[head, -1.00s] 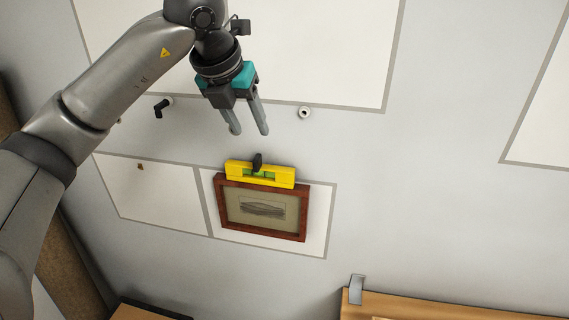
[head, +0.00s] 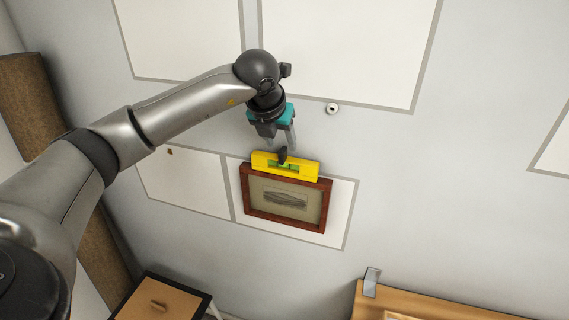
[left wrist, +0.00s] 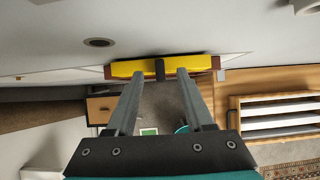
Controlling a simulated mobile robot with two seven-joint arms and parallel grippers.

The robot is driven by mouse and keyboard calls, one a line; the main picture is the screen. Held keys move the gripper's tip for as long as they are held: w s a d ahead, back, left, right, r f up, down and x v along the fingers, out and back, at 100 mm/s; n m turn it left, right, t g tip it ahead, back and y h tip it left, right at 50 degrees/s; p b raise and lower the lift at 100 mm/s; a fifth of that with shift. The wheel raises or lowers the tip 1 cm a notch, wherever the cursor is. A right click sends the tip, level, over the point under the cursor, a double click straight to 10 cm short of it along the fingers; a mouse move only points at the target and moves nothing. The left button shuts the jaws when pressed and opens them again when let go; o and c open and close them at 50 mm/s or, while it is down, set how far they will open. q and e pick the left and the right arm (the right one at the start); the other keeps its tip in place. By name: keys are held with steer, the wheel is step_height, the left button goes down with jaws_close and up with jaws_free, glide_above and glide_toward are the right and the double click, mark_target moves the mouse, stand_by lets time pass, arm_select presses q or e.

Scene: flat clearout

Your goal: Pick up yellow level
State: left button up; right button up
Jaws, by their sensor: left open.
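The yellow level (head: 262,164) rests along the top edge of a red-brown picture frame (head: 250,200) on the wall. A dark knob stands out from the middle of the level; it also shows in the left wrist view (left wrist: 160,70). My left gripper (head: 284,148) is open and just above the level in the head view, its fingertips near the knob. In the left wrist view the two fingers (left wrist: 155,74) point at the level (left wrist: 126,68), with the knob between their tips. I cannot tell whether they touch it. My right gripper is not in view.
A wooden shelf top with a metal bracket (head: 371,282) is at the lower right. A small wooden cabinet (head: 160,300) is at the bottom left. The wall right of the frame is clear.

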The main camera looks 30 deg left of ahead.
mark_target(283, 149)
arm_select(q)
steer(key=shift+p+x, duration=0.3)
steer(key=shift+x, duration=1.25)
steer(key=shift+r, duration=0.1)
jaws_close()
